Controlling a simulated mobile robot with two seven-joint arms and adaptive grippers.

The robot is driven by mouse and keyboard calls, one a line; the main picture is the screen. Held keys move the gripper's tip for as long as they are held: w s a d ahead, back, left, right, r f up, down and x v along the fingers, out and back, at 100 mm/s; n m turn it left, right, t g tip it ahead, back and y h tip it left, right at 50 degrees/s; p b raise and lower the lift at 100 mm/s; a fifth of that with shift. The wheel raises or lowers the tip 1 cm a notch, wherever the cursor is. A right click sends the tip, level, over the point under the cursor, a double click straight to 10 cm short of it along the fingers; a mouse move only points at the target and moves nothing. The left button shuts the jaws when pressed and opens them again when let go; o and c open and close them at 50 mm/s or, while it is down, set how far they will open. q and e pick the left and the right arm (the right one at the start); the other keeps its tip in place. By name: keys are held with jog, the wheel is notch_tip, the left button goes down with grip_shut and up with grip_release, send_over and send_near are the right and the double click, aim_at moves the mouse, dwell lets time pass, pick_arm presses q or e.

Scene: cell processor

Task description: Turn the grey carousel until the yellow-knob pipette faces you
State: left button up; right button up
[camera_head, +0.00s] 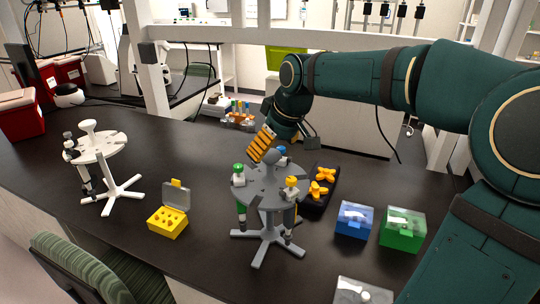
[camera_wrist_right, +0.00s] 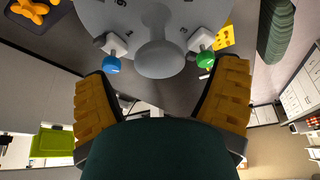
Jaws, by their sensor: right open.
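The grey carousel (camera_head: 262,188) stands on the dark bench on a grey cross-shaped foot. The yellow-knob pipette (camera_head: 291,184) hangs at its front right. The green-knob pipette (camera_head: 238,172) is at its left, and the blue-knob pipette (camera_head: 281,151) is at its back, partly hidden. My right gripper (camera_head: 262,146) is open with orange pads, just above and behind the carousel. In the wrist view my right gripper (camera_wrist_right: 165,82) has its fingers spread wide, with the central knob (camera_wrist_right: 158,58) between and beyond them, untouched as far as I see. Blue (camera_wrist_right: 112,66) and green (camera_wrist_right: 205,60) knobs flank it. My left gripper is not visible.
A white carousel (camera_head: 96,148) stands at the left. A yellow box (camera_head: 168,222) with raised lid is front left of the grey one. A black tray with orange pieces (camera_head: 320,188), a blue box (camera_head: 354,220) and a green box (camera_head: 402,230) stand to the right.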

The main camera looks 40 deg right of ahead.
jog(key=shift+x, duration=1.1)
jog(key=c, duration=1.4)
